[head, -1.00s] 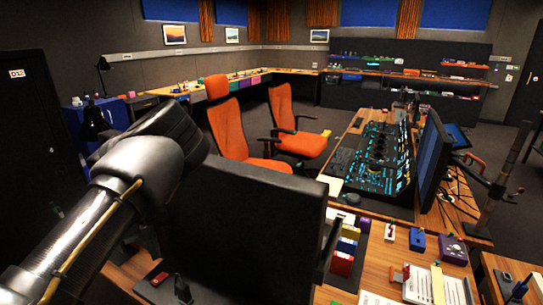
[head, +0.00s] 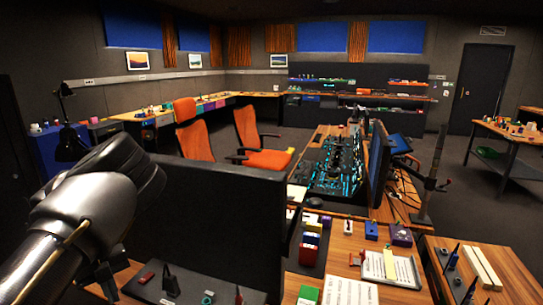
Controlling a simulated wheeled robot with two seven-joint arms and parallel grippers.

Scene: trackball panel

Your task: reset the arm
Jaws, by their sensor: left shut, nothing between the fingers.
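My left arm comes in from the lower left, its large grey and black links filling that corner of the head view. My left gripper (head: 107,281) is a small dark shape low under that arm, partly hidden by it. It is shut and empty, in front of the back of a black monitor (head: 205,215). My right gripper is not in view. A console panel with lit blue keys (head: 335,172) lies on the desk beyond, to the right of the monitor, well away from my left gripper.
Two orange chairs (head: 262,158) stand behind the monitor. The wooden desk (head: 340,245) holds a clipboard (head: 391,268), small boxes and papers. A smaller wooden table (head: 510,285) stands at the lower right. Open floor (head: 455,205) lies beyond it.

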